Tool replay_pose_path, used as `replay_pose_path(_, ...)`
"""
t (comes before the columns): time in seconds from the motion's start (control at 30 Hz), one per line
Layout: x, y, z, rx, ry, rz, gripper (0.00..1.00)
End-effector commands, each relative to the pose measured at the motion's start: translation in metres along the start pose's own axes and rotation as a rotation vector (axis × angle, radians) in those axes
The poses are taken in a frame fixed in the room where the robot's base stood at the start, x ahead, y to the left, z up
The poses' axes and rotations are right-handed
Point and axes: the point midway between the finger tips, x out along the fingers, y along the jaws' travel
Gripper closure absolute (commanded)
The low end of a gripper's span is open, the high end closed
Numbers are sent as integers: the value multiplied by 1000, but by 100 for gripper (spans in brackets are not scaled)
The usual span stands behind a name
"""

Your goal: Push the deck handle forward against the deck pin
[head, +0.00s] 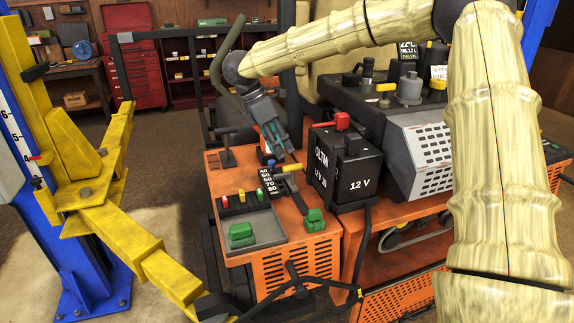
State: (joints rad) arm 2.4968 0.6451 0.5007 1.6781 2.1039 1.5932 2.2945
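A black plate with white height numbers (267,181) stands on the orange mower's side panel, and appears to be the deck height scale. Beside it a dark lever with a yellow piece (291,168) runs down to the right; I cannot tell for sure which part is the deck handle and which the deck pin. My gripper (280,153) points down just above and behind the scale, close to the yellow piece. Contact cannot be made out. Its fingers are seen from the side, so their opening is unclear.
A black 12 V battery (346,170) stands close to the right. A grey tray (254,231) with a green block and another green block (314,222) lie in front. A black T-shaped lever (227,152) is at left. A yellow lift arm (130,235) stands further left.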

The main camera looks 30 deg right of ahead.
Motion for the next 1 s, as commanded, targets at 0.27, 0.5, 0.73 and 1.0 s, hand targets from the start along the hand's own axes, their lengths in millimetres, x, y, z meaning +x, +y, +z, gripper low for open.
replay_pose_path(0.27,48,13,-2,-3,-3,-15,61)
replay_pose_path(0.5,77,12,0,1,-2,-14,61)
replay_pose_path(0.73,87,14,-2,0,-3,-15,61)
replay_pose_path(1.0,87,14,-2,0,-3,-14,70)
